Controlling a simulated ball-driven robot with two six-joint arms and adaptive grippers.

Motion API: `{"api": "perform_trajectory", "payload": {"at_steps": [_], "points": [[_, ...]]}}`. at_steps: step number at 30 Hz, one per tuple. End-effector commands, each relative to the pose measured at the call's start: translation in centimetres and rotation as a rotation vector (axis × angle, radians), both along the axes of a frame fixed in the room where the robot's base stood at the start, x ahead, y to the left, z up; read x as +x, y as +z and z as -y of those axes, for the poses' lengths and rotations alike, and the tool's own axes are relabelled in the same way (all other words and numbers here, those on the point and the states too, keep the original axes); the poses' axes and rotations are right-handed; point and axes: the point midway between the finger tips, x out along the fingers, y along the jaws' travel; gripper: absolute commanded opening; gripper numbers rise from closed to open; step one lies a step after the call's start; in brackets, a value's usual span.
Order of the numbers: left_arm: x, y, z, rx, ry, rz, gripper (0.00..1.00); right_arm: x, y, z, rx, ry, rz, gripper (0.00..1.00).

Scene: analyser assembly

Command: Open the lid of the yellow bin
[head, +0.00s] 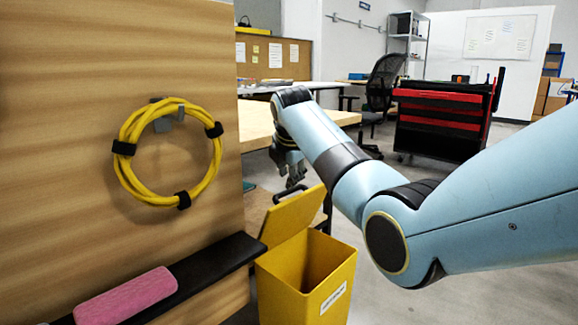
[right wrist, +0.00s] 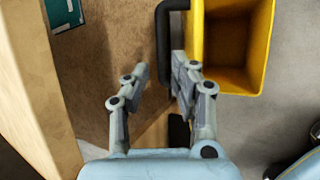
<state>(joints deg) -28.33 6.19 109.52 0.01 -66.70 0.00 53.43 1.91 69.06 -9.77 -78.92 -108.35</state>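The yellow bin (head: 335,268) stands on the floor at the lower middle of the head view. Its lid (head: 292,216) is raised and tilted up, and the bin's dark inside shows. My right gripper (head: 292,178) is just above and behind the lid's upper edge. In the right wrist view the right gripper (right wrist: 161,68) is open, with a gap between its fingers. A black handle (right wrist: 162,35) lies ahead of the fingertips, beside the open bin (right wrist: 236,78). The right finger is close to the lid's edge; I cannot tell if they touch. My left gripper is not in view.
A wooden panel (head: 60,130) with a coiled yellow cable (head: 128,180) stands at the left. A black ledge (head: 215,262) with a pink pad (head: 127,297) runs toward the bin. A wooden table (head: 256,118) is behind the gripper.

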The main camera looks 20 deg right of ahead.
Motion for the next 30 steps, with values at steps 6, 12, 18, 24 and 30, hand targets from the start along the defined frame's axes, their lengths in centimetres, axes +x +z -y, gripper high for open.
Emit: {"api": "perform_trajectory", "payload": {"at_steps": [6, 12, 18, 24, 30], "points": [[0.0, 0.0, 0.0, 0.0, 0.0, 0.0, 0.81, -1.5, 2.5, -0.6, 0.0, 0.001, 0.002, 0.25], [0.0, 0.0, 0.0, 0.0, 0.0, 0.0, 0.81, -1.8, 2.9, -0.7, 0.0, 0.0, 0.0, 0.25], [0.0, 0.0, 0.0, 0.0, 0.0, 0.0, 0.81, -1.8, 2.9, -0.7, 0.0, 0.0, 0.0, 0.25], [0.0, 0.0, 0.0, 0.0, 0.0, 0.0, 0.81, -1.9, 2.8, -0.7, 0.001, -0.003, 0.0, 0.25], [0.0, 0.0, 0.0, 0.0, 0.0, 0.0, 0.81, -6.4, -2.5, -0.5, 0.097, -0.153, -0.016, 0.25]]}}
